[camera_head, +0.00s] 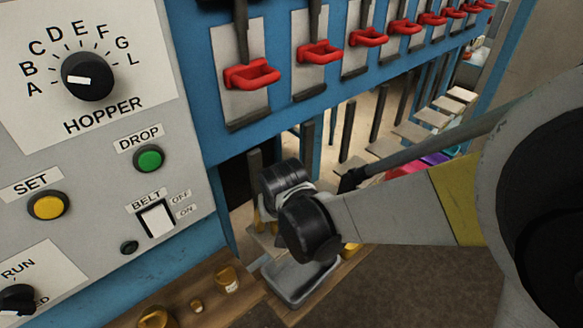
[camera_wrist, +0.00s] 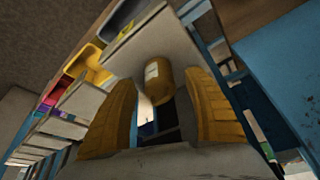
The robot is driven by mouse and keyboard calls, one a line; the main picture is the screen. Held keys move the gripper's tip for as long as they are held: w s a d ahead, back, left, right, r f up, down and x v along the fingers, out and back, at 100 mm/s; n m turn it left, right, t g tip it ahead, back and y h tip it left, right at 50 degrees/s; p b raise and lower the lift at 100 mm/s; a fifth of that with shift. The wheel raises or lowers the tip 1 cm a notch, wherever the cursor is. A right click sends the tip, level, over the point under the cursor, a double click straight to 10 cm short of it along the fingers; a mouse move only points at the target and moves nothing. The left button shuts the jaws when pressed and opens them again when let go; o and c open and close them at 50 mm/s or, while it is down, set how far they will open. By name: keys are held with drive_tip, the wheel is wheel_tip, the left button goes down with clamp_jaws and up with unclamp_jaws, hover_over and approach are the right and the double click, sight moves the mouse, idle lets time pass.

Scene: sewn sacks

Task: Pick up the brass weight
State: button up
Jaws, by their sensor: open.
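A brass weight (camera_wrist: 158,82) with a pale label shows in the wrist view. It is a short cylinder at a pale grey plate (camera_wrist: 165,42). My gripper (camera_wrist: 160,95) is open, with one yellow finger on each side of the weight. In the head view my wrist hides most of the gripper and that weight. Other brass weights stand on the wooden shelf there: a labelled one (camera_head: 227,279), a small one (camera_head: 196,306) and one at the bottom edge (camera_head: 153,318).
A grey metal tray (camera_head: 298,291) sits on the wooden shelf (camera_head: 180,284) below my wrist. A control panel (camera_head: 105,190) with a dial and buttons stands at left. Red levers (camera_head: 250,75) line the blue frame above. Pale plates (camera_head: 412,131) run toward the back right.

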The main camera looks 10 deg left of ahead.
clamp_jaws()
